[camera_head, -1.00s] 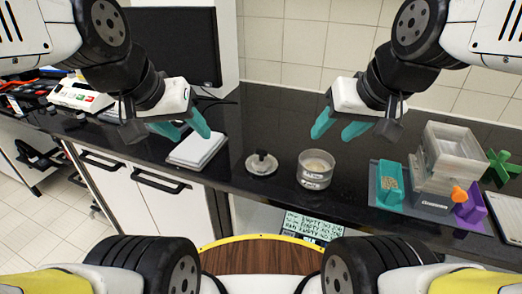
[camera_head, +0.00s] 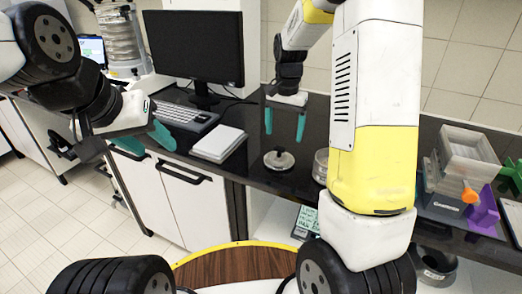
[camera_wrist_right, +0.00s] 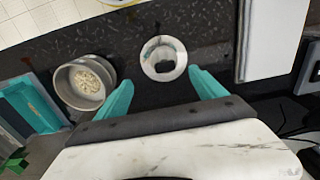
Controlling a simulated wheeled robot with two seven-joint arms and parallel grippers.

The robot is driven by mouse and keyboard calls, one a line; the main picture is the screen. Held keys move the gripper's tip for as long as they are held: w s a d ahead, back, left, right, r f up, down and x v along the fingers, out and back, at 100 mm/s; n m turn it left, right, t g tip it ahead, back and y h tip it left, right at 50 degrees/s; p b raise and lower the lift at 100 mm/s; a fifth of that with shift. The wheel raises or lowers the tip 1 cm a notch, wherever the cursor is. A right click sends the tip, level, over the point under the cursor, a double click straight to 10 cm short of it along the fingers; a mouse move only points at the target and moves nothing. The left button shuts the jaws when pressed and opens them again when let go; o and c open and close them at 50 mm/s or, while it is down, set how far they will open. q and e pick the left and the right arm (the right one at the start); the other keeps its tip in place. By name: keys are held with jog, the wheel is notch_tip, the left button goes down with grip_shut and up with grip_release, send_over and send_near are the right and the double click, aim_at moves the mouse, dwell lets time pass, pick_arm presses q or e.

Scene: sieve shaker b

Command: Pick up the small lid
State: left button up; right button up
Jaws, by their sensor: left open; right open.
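The small lid (camera_head: 278,160) is a pale disc with a black knob on top. It lies on the dark counter. In the right wrist view the lid (camera_wrist_right: 163,60) lies ahead of the fingertips, roughly between their lines. My right gripper (camera_head: 284,124) is open and empty above the counter, just behind the lid in the head view; its teal fingers point down. It also shows in the right wrist view (camera_wrist_right: 160,88). My left gripper (camera_head: 146,142) is open and empty at the left, near the counter's front edge, away from the lid.
A round metal container (camera_wrist_right: 84,82) with pale grains stands beside the lid; my right arm partly hides it in the head view. A white box-like pad (camera_head: 218,143), keyboard (camera_head: 185,115) and monitor (camera_head: 196,45) are left. A sieve stack (camera_head: 460,165) stands right.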

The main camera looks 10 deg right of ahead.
aim_at(280, 147)
jog(key=shift+w+a+f, duration=0.1)
jog(key=shift+w+f, duration=0.05)
jog(key=shift+f, duration=0.3)
jog(key=shift+w+a+f, duration=0.1)
jog(key=shift+f, duration=0.3)
jog(key=f, duration=0.7)
jog(key=shift+a, duration=0.25)
jog(key=shift+c, duration=0.2)
jog(key=c, duration=1.6)
jog(key=shift+w+r, duration=0.1)
